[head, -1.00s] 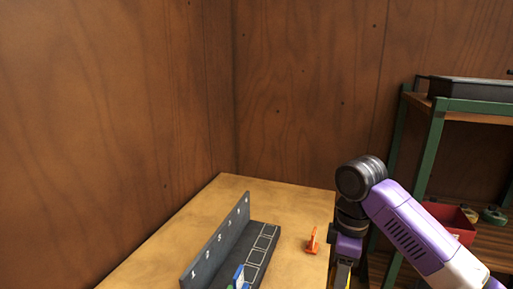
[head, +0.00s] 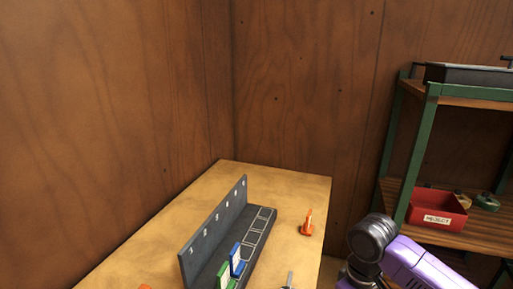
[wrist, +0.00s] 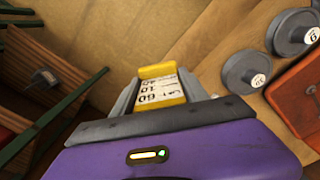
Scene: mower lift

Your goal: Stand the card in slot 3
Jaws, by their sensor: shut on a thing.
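My gripper (wrist: 160,92) is shut on a yellow card (wrist: 158,72) with a white label, seen in the wrist view; the label has dark handwritten marks. The head view does not show the card; my arm runs off the lower right there. The dark slotted rack (head: 252,238) stands on the wooden table in the head view. Its upright back plate carries small numbers, too small to read surely. A blue card (head: 237,262) and a green card (head: 224,275) stand in its near part. The farther outlined slots look empty.
An orange object (head: 307,223) stands on the table right of the rack. A green-framed shelf holds a red bin (head: 437,210) at right. The wrist view shows grey round weights (wrist: 245,72) and an orange box (wrist: 300,100). Wooden walls close off the left and back.

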